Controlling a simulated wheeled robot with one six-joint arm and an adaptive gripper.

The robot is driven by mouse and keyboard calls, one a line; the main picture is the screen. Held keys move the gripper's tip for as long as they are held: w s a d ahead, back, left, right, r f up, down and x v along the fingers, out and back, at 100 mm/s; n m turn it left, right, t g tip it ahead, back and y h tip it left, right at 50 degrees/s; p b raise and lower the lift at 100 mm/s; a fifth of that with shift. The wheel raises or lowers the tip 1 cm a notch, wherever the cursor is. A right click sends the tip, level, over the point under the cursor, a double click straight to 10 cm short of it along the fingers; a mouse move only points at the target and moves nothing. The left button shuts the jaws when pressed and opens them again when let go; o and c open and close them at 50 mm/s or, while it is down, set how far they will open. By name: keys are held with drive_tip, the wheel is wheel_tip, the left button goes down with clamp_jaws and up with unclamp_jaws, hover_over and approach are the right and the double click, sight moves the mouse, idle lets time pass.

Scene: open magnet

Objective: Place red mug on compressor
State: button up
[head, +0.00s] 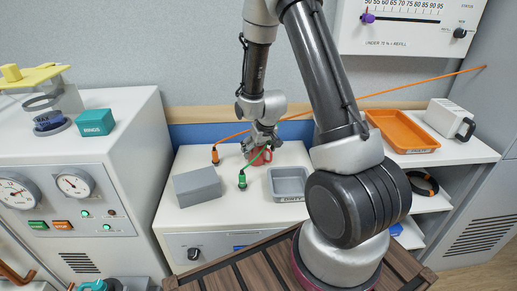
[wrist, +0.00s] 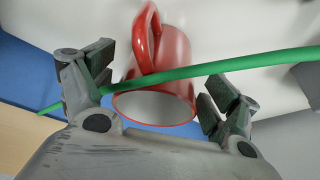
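The red mug (head: 262,158) is on the white cabinet top (head: 225,208) in the middle, partly hidden by my gripper (head: 262,142). In the wrist view the mug (wrist: 175,75) lies between the two fingers of my gripper (wrist: 158,72), its rim towards the camera and its handle at the upper left. The fingers are apart, with a small gap visible at the right of the mug. A green cable (wrist: 235,68) crosses in front of the mug. No label names the compressor; the white machine (head: 120,125) with gauges at the left may be it.
A grey block (head: 198,186) and a grey tray (head: 288,184) flank the mug on the cabinet top. An orange plug (head: 215,155) and a green plug (head: 242,180) stand nearby with cables. A teal box (head: 96,122) and spring device (head: 45,100) occupy the left machine's top.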

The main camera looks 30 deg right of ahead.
drive_tip(key=shift+r, duration=0.2)
drive_tip(key=s+f+v, duration=0.1)
drive_tip(key=s+v, duration=0.1)
drive_tip(key=v, duration=1.1)
drive_tip(key=s+v, duration=0.2)
drive_tip(key=v, duration=1.2)
drive_tip(key=s+r, duration=0.3)
drive_tip(key=s, duration=0.5)
drive_tip(key=s+r, duration=0.3)
drive_tip(key=s, duration=0.4)
drive_tip(key=shift+s+a+r, duration=0.3)
drive_tip(key=shift+s+a, duration=0.1)
